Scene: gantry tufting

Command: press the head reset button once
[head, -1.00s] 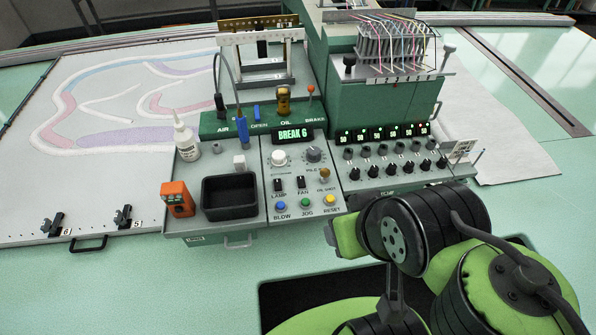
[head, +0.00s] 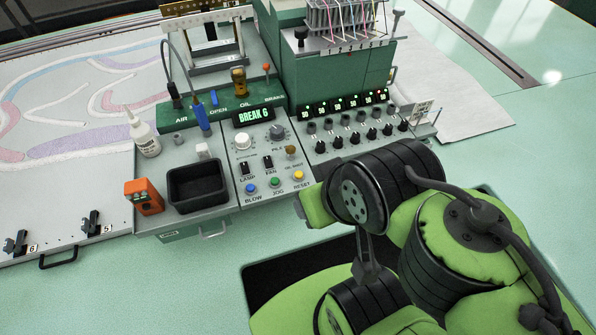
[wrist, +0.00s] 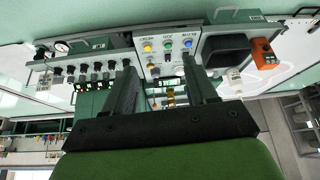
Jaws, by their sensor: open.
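The yellow reset button (head: 298,175) sits at the right end of the button row on the grey control panel (head: 262,212), above its RESET label. In the wrist view, which is upside down, the yellow button (wrist: 147,48) shows beside the green and blue ones. My gripper (wrist: 158,64) is open and empty there, its two dark fingers apart, with the button row beyond the tips. The button looks nearer the left finger, and I see no contact. In the head view my gripper cannot be made out; my green and black arm stands just right of and below the button.
The green jog button (head: 275,182) and blue blow button (head: 251,187) are close neighbours. A black tray (head: 197,198), an orange device (head: 143,196) and a white bottle (head: 146,143) stand left. The display (head: 253,116) reads BREAK 6. Black knobs (head: 355,141) line the right panel.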

